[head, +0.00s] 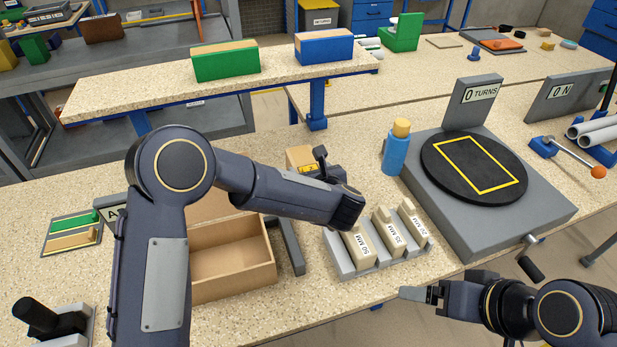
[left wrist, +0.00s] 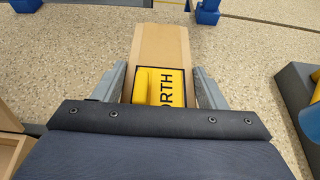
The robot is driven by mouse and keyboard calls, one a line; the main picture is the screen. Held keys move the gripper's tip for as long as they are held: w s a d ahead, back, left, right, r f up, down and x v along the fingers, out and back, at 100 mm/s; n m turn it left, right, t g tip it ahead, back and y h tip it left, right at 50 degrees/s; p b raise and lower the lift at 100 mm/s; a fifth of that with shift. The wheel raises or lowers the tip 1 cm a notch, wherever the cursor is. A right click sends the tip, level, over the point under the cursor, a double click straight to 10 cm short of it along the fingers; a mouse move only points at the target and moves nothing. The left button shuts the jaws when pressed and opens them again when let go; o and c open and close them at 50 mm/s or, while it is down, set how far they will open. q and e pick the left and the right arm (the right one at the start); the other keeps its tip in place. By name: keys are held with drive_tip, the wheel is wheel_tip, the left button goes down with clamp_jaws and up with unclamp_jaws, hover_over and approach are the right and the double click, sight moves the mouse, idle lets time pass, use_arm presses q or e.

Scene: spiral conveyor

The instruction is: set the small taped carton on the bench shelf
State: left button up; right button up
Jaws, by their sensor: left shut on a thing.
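The small carton (head: 300,157) is plain brown cardboard with a yellow label, partly hidden behind my left gripper in the head view. In the left wrist view the carton (left wrist: 160,45) lies between the two fingers, its black-edged yellow patch showing "ORTH". My left gripper (left wrist: 158,85) is shut on it. I cannot tell whether the carton touches the bench. The bench shelf (head: 125,95) is a raised speckled board on blue posts, behind and above the carton. My right gripper (head: 418,293) is at the bench's front edge, away from the carton; its jaw opening is unclear.
A green box (head: 226,63) and a blue box (head: 324,48) stand on the shelf; its left part is bare. An open brown box (head: 235,260), a grey block rack (head: 345,268), a blue bottle (head: 396,150) and a turntable (head: 440,170) stand on the bench.

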use_arm(q)
drive_tip(key=s+r, duration=0.1)
drive_tip(key=s+r+b, duration=0.1)
drive_tip(key=r, duration=0.1)
drive_tip(key=shift+s+d+r, duration=0.1)
drive_tip(key=shift+s+d, duration=0.1)
drive_tip(key=shift+s, duration=0.1)
drive_tip(key=a+b+v, duration=0.1)
drive_tip(key=b+v, duration=0.2)
drive_tip(key=v, duration=0.7)
drive_tip(key=shift+s+a+r, duration=0.3)
drive_tip(key=shift+s+r, duration=0.05)
drive_tip(key=shift+r, duration=0.1)
